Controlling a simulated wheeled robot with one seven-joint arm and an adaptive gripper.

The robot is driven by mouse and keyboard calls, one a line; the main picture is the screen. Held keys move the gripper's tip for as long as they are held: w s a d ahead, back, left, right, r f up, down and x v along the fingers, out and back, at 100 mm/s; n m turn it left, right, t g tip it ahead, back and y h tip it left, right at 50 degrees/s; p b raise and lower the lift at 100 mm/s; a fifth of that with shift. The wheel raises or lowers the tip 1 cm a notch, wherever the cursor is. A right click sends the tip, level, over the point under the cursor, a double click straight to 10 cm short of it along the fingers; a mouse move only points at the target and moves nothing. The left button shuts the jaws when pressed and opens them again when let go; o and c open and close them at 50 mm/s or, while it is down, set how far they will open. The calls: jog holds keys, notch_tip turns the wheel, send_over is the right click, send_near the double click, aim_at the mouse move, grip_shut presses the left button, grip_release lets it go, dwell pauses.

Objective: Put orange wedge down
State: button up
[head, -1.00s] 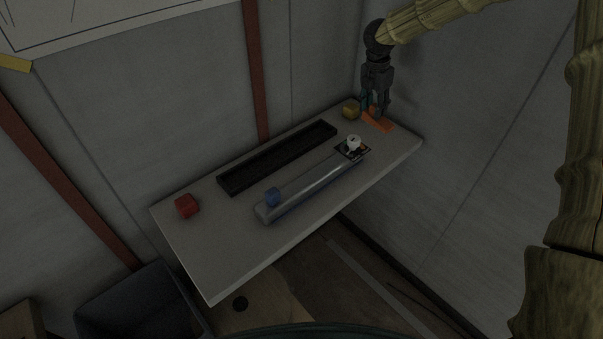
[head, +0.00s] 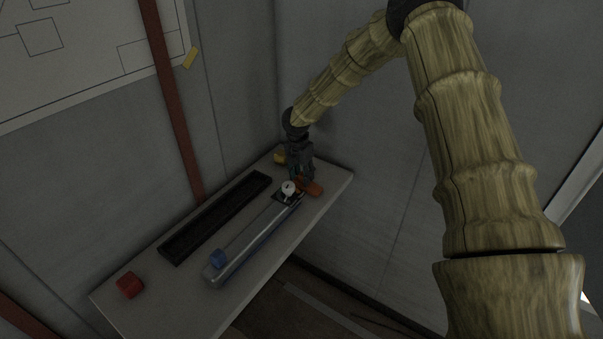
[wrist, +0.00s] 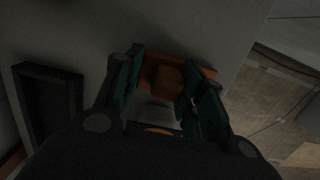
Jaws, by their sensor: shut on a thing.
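The orange wedge (head: 313,188) is at the far right end of the table, close to the white knob on its dark plate. My gripper (head: 301,178) points down over the wedge. In the wrist view, the orange wedge (wrist: 176,74) shows between the two dark green fingers of my gripper (wrist: 163,92), which is shut on it. The fingers hide part of the wedge. I cannot tell whether its underside touches the tabletop.
Walls stand close behind.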

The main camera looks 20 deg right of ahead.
jog(key=shift+s+f, duration=0.1)
jog(key=shift+f, duration=0.2)
jog(key=o, duration=1.3)
jog(key=shift+r, duration=0.2)
jog(key=r+b, duration=0.1)
jog(key=r, duration=0.3)
jog(key=r+b, duration=0.1)
jog(key=r, duration=0.3)
jog(key=a+r+b, duration=0.1)
jog(key=r, duration=0.3)
jog(key=shift+s+a+b, duration=0.1)
jog(key=shift+s+b, duration=0.2)
